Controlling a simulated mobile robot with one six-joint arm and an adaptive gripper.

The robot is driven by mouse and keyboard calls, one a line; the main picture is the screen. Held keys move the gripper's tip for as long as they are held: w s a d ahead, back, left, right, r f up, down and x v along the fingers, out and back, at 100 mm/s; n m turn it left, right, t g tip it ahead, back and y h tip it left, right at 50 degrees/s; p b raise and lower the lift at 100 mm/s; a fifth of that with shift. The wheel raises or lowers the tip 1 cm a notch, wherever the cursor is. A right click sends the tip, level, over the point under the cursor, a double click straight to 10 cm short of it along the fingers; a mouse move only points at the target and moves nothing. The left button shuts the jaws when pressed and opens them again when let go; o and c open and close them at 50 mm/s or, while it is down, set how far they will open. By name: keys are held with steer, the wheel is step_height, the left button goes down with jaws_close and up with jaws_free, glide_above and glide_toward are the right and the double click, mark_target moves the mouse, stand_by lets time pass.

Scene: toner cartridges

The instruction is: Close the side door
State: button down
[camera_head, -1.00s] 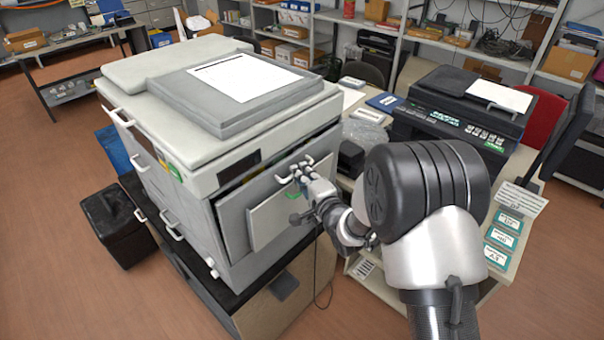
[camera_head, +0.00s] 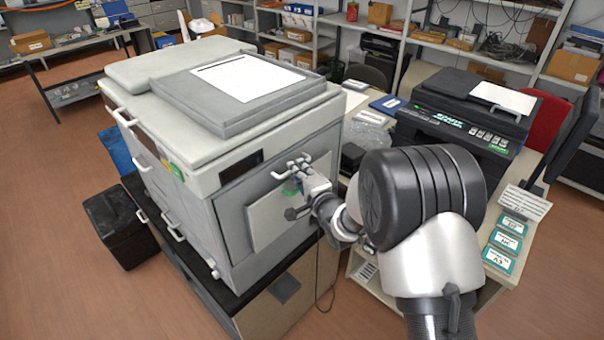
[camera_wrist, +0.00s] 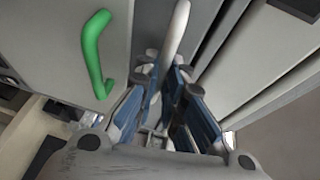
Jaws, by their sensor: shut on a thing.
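The side door (camera_head: 262,215) is a pale grey panel on the right-hand side of the large white copier (camera_head: 185,140). In the head view it lies nearly flat against the copier's side; I cannot tell if it is fully closed. My gripper (camera_head: 300,176) is at the door's upper part, shut on a white handle, which runs between the blue-grey fingers in the wrist view (camera_wrist: 176,32). A green handle (camera_wrist: 92,52) stands left of the fingers in the wrist view. My gripper and wrist hide part of the door in the head view.
The copier stands on a dark-topped cabinet (camera_head: 283,289). A black printer (camera_head: 470,115) and teal-labelled boxes (camera_head: 497,259) are on the desk to the right. A black bin (camera_head: 115,225) stands left on the floor. A thin cable hangs beside the cabinet.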

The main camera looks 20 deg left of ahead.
steer(key=c, duration=1.9)
jaws_free()
steer(key=shift+w+a+r, duration=0.1)
steer(key=shift+a+r, duration=0.1)
steer(key=shift+a, duration=0.05)
steer(key=shift+o, duration=1.1)
steer(key=shift+f, duration=0.1)
steer(key=v, duration=1.2)
steer(key=shift+d, duration=0.1)
